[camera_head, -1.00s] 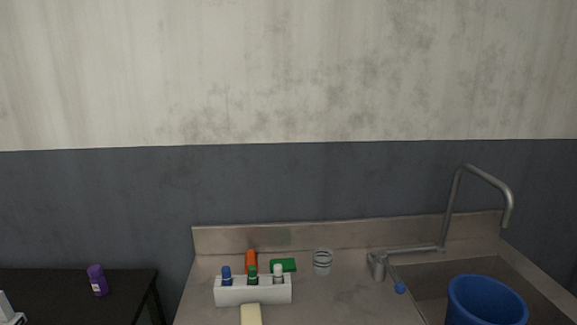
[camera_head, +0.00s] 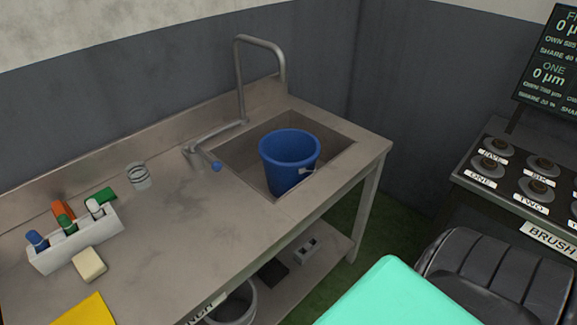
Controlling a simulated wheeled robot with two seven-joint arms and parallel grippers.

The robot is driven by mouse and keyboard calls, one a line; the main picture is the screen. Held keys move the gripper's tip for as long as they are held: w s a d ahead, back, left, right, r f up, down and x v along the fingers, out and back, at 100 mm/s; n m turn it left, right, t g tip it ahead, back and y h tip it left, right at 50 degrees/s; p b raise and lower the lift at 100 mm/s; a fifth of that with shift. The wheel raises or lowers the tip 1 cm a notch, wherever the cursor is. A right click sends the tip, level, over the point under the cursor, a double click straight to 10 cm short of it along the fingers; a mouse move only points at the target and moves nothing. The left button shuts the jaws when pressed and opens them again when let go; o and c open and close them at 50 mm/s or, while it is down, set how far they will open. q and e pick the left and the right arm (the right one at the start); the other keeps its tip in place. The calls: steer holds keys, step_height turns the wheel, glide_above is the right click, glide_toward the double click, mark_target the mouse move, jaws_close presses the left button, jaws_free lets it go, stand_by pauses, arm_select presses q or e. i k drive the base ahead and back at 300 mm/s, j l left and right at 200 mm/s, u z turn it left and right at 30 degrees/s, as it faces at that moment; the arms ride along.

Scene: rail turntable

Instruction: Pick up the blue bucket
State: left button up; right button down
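The blue bucket (camera_head: 288,163) stands upright in the sink basin (camera_head: 330,150) of the metal counter, its open rim rising above the counter top. A small light tag or handle piece shows on its right side. The grey faucet (camera_head: 240,75) rises behind it, to the left. Neither of my grippers shows in the head view.
On the counter (camera_head: 200,230) are a white caddy (camera_head: 75,246) with bottles, a sponge (camera_head: 89,264), a yellow cloth (camera_head: 85,311) and a clear glass (camera_head: 138,175). A black chair (camera_head: 500,270) and a turquoise surface (camera_head: 385,295) lie front right. A knob panel (camera_head: 515,180) stands right.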

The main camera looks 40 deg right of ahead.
mark_target(288, 156)
steer(key=z, duration=1.3)
steer(key=i+l+u, duration=0.15)
steer(key=l, duration=0.2)
steer(key=i+l+u, duration=0.1)
steer(key=l, duration=0.25)
steer(key=i+l+u, duration=0.25)
steer(key=l, duration=0.5)
steer(key=i, duration=0.1)
